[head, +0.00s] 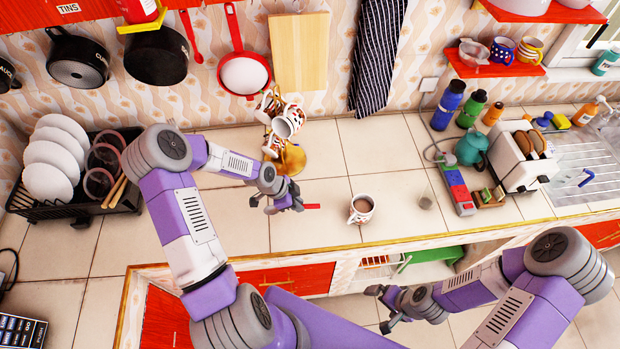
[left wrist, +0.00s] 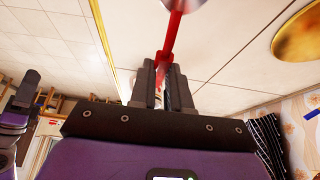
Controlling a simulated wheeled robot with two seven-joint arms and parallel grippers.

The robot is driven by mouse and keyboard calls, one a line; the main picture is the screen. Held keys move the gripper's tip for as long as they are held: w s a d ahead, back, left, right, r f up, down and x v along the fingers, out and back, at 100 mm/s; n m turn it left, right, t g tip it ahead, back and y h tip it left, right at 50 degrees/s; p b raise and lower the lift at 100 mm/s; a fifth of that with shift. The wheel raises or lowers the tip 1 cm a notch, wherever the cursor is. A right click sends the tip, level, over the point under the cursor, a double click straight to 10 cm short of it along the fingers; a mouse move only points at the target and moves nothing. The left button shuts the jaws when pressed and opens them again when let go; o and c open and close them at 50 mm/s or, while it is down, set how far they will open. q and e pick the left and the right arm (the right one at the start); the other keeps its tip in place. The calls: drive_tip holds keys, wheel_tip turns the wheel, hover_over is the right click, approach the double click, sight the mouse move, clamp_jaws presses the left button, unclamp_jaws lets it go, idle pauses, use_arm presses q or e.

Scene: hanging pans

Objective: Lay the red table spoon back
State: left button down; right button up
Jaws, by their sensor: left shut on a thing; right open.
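My left gripper (head: 296,206) is over the tiled counter, shut on the red table spoon. In the head view only a short red piece of the spoon (head: 312,206) sticks out to the right of the fingers. In the left wrist view the spoon's red handle (left wrist: 173,38) runs up from between the fingertips (left wrist: 162,78), with a pale end cut off at the top edge. I cannot tell whether the spoon touches the counter. My right gripper (head: 381,308) is open and empty, low in front of the counter.
A mug of brown drink (head: 362,208) stands just right of the left gripper. A mug tree (head: 290,160) with a brass base stands behind it. A dish rack (head: 60,208) is at left; a toaster (head: 522,160) is at right. A red utensil (head: 190,36) and pans hang on the wall.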

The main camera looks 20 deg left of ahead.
use_arm(q)
drive_tip(key=shift+w, duration=0.25)
drive_tip(key=shift+s+f+b, duration=0.3)
drive_tip(key=shift+s+b, duration=0.1)
drive_tip(key=shift+s, duration=0.1)
drive_tip(key=shift+f, duration=0.3)
wheel_tip(320, 180, down, 2)
drive_tip(key=shift+w+f+b, duration=0.15)
drive_tip(key=shift+b, duration=0.85)
drive_tip(key=shift+f+b, duration=2.2)
drive_tip(key=shift+f, duration=0.75)
drive_tip(key=c, duration=1)
unclamp_jaws()
drive_tip(key=shift+a+r, duration=0.1)
drive_tip(key=shift+r, duration=0.05)
